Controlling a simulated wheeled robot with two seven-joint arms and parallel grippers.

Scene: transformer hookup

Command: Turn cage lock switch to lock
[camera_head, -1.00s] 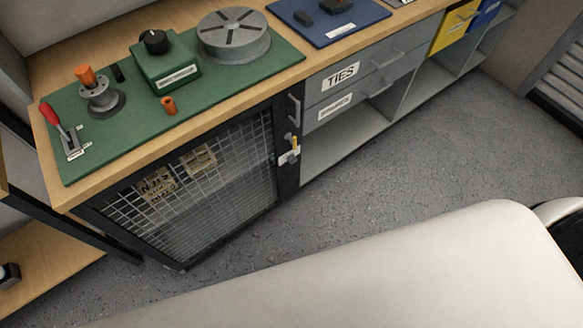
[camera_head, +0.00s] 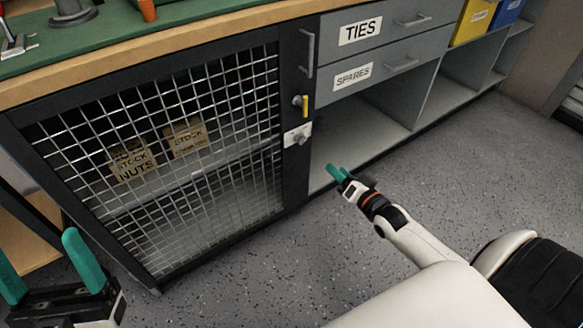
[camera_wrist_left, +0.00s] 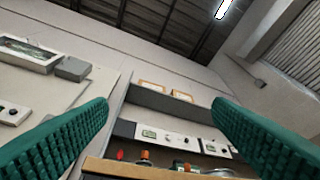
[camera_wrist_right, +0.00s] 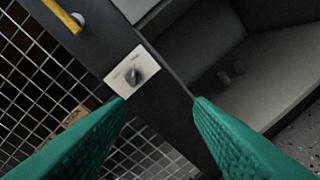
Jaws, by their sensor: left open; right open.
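The cage lock switch (camera_head: 299,137) is a small grey knob on a pale plate on the dark frame at the right edge of the mesh cage door (camera_head: 180,150). In the right wrist view the knob (camera_wrist_right: 133,77) shows just above and between my fingers; the plate's lettering is too small to read. My right gripper (camera_head: 338,174) is open and empty, below and right of the switch, apart from it. My left gripper (camera_head: 45,265) is open and empty at the lower left; its green fingers (camera_wrist_left: 160,130) also show in the left wrist view, facing the wall and bench.
A yellow-handled latch (camera_head: 303,104) sits above the switch, below a vertical grey door handle (camera_head: 307,55). Drawers marked TIES (camera_head: 360,32) and SPARES (camera_head: 353,76) stand to the right, over an open shelf. Boxes marked STOCK (camera_head: 132,165) are behind the mesh. The floor in front is clear.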

